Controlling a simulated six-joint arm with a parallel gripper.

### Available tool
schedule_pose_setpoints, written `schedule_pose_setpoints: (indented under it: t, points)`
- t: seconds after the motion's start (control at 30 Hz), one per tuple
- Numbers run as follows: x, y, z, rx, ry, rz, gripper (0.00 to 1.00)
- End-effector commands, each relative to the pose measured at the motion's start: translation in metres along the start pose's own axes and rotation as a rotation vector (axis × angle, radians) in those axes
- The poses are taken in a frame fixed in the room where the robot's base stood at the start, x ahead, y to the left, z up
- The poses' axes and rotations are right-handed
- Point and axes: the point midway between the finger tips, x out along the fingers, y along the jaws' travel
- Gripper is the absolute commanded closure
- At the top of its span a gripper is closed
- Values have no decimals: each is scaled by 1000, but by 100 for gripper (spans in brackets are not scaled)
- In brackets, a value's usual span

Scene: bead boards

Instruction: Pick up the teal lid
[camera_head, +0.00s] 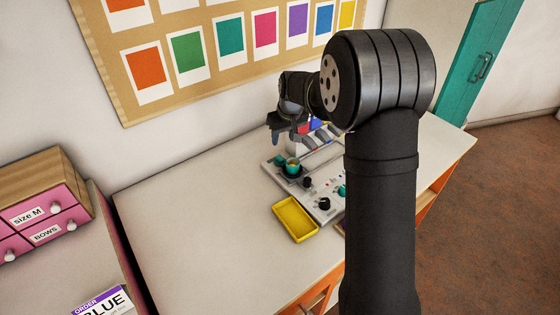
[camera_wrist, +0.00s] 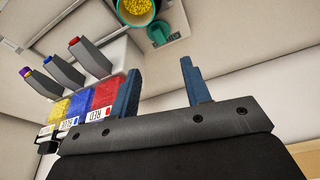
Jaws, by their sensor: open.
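A small teal piece that looks like the lid (camera_wrist: 158,33) lies near the top of the wrist view, close beside a teal cup (camera_wrist: 135,20) with yellow beads in it. In the head view the teal cup (camera_head: 292,172) stands on the grey board. My gripper (camera_wrist: 160,66) is open and empty, its two blue fingers apart and the lid beyond the tips. In the head view my gripper (camera_head: 276,139) hangs above the back left of the board, apart from the cup. Another teal piece (camera_head: 342,190) is partly hidden by my arm; I cannot tell what it is.
Bead dispensers with red (camera_wrist: 106,92), blue (camera_wrist: 82,103) and yellow blocks stand beside my gripper. A yellow tray (camera_head: 295,219) lies before the board. Black knobs (camera_head: 308,182) stand on the board. The table's left part (camera_head: 190,215) is clear.

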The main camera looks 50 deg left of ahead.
Motion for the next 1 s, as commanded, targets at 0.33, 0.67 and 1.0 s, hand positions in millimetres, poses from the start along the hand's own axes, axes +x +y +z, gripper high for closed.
schedule_pose_setpoints:
  t: [0.33, 0.67, 1.0]
  points:
    - [53, 0, 0, 0, 1, 0, 56]
    - [82, -1, 4, 0, -2, 0, 56]
    - [107, 0, 4, 0, 1, 3, 56]
